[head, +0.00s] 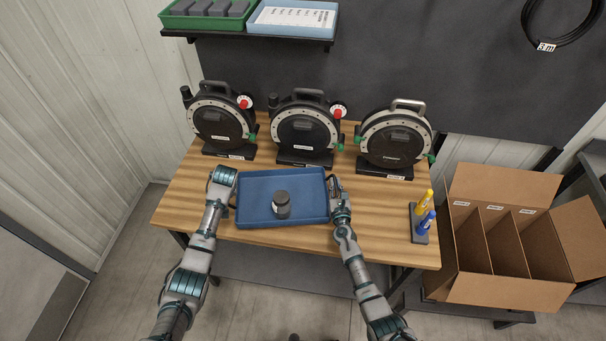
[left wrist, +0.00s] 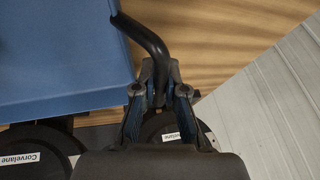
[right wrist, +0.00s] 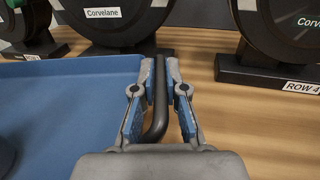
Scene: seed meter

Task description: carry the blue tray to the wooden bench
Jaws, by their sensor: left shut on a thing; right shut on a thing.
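The blue tray (head: 258,186) is over the front half of the wooden bench (head: 180,198). It looks level; I cannot tell whether it rests on the top or is just above it. A dark grey cylinder (head: 282,205) stands inside it. My left gripper (head: 229,196) is at the tray's left end, shut on its black bent handle (left wrist: 150,40). My right gripper (head: 334,190) is at the right end, shut on the other black handle (right wrist: 157,115). The tray's side also shows in the left wrist view (left wrist: 60,60) and right wrist view (right wrist: 70,110).
Three round black seed meters (head: 222,120), (head: 304,130), (head: 396,138) stand along the bench's back. A holder with yellow and blue bottles (head: 420,225) is at the front right. A divided cardboard box (head: 500,245) is right of the bench. A shelf (head: 250,36) hangs above.

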